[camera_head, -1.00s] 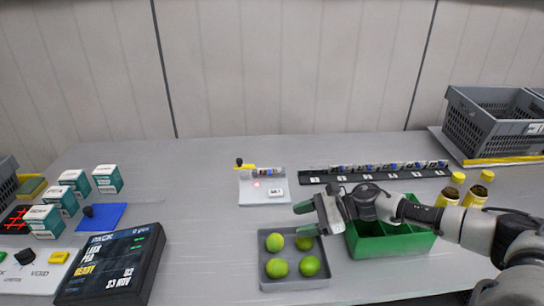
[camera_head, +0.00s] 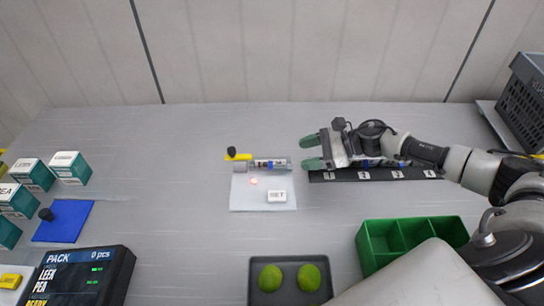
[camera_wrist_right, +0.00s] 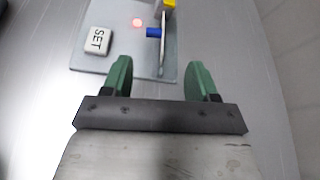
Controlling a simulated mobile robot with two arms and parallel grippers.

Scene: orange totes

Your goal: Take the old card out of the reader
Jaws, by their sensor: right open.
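The reader is a pale board (camera_head: 247,195) in the middle of the table, with a red light (camera_head: 254,181), a SET button (camera_head: 277,196) and a yellow lever (camera_head: 238,156) with a black knob. A clear piece with a blue and dark label (camera_head: 268,165), which looks like the card, sits at its back edge. My right gripper (camera_head: 310,152) is open and empty, just right of the card and apart from it. In the right wrist view the card shows edge-on (camera_wrist_right: 164,50), ahead of and between the open fingers (camera_wrist_right: 160,76). My left gripper is out of view.
A grey tray (camera_head: 256,296) with limes and a green divided bin (camera_head: 373,240) stand in front. Boxes, a blue mat (camera_head: 70,222) and a PACK display (camera_head: 85,275) are at left.

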